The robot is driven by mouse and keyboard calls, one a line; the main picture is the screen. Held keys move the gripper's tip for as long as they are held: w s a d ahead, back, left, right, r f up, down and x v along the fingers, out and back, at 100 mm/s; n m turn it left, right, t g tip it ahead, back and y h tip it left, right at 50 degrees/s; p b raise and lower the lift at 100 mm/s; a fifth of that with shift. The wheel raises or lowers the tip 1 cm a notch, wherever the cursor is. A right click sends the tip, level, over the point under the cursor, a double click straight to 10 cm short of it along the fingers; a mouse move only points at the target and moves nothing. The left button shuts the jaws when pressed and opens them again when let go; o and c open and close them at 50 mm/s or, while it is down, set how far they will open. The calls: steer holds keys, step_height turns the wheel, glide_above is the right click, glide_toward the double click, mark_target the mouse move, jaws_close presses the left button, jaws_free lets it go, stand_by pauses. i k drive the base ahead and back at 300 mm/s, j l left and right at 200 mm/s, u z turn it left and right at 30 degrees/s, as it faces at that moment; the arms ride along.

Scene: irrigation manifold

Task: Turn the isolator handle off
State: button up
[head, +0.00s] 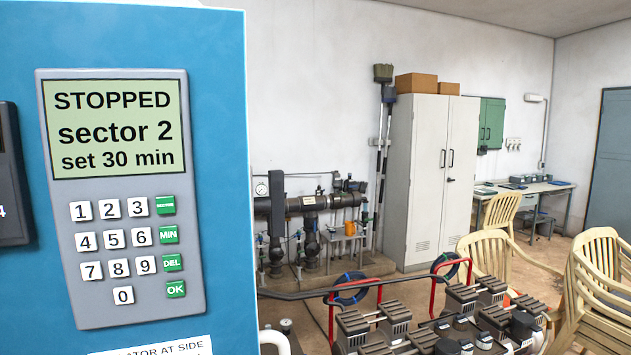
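A blue cabinet (222,180) fills the left of the head view, close to me. On its face is a grey control panel (195,250) with a keypad and a screen (120,130) reading "STOPPED, sector 2, set 30 min". A white label (150,347) at the bottom edge is cut off; its visible words read "...ATOR AT SIDE". I cannot make out an isolator handle. A white curved piece (275,340) shows beside the cabinet's lower right edge; I cannot tell what it is. My gripper is not in view.
Several pumps or valve units (395,320) with red frames stand low on the right. Cream plastic chairs (595,280) stand beyond them. Dark pipework (310,203) runs along the back wall, beside a tall white cupboard (430,180). A table (525,187) stands at the far right.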

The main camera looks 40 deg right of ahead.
mark_target(273, 204)
steer(key=l+u, duration=0.4)
steer(key=l, duration=0.7)
steer(key=j+z, duration=0.15)
steer(key=z, duration=0.35)
steer(key=j+z, duration=0.15)
steer(key=z, duration=0.35)
steer(key=j+z, duration=0.15)
steer(key=z, duration=0.3)
steer(key=k+l, duration=0.05)
